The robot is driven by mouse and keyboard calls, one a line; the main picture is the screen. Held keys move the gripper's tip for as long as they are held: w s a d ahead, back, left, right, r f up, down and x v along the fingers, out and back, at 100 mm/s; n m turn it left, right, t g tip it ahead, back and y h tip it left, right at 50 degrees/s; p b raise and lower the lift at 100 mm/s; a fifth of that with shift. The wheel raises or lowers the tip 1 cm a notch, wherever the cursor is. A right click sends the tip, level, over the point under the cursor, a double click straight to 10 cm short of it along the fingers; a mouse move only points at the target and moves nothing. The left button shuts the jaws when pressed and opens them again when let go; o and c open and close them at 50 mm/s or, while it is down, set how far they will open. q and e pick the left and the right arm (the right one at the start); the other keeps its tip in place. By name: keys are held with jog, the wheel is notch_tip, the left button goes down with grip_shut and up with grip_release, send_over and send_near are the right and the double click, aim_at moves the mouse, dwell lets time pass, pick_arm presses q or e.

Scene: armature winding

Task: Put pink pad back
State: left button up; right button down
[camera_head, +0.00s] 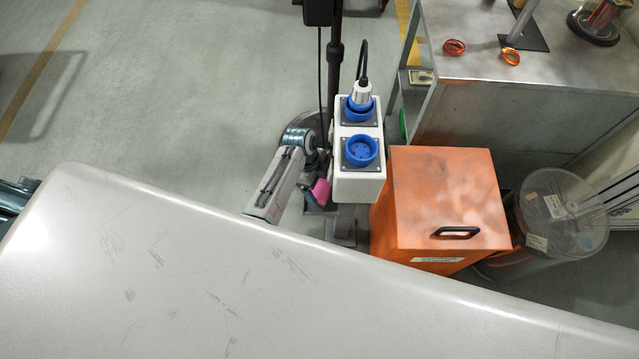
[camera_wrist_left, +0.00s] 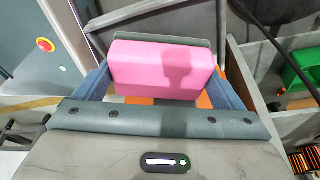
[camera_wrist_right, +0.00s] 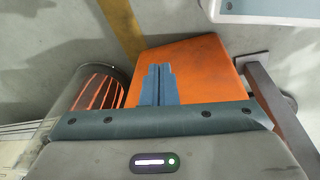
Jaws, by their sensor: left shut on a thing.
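The pink pad (camera_wrist_left: 160,70) is a smooth pink block. It sits between the two fingers of my left gripper (camera_wrist_left: 160,88), which is shut on it. In the head view only a small part of the pink pad (camera_head: 322,191) shows, just left of the white socket box; the rest is hidden. My left gripper's body shows in the head view beside it. My right gripper (camera_wrist_right: 158,84) has its fingers together with nothing between them, above the orange box (camera_wrist_right: 195,68); it does not show in the head view.
The white socket box (camera_head: 358,185) has two blue sockets, the upper one with a plug and cable. The orange box (camera_head: 445,195) with a black handle stands right of it. A clear spool (camera_head: 562,212) and a metal bench (camera_head: 490,65) are farther right. Open floor (camera_head: 180,80) lies at left.

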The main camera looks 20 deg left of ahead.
pick_arm(q)
jog(key=shift+f, duration=0.85)
pick_arm(e)
jog(key=shift+w+r, duration=0.15)
jog(key=shift+r, duration=0.15)
jog(key=shift+f, duration=0.1)
pick_arm(q)
jog(key=o, duration=0.7)
pick_arm(e)
jog(key=shift+r, duration=0.2)
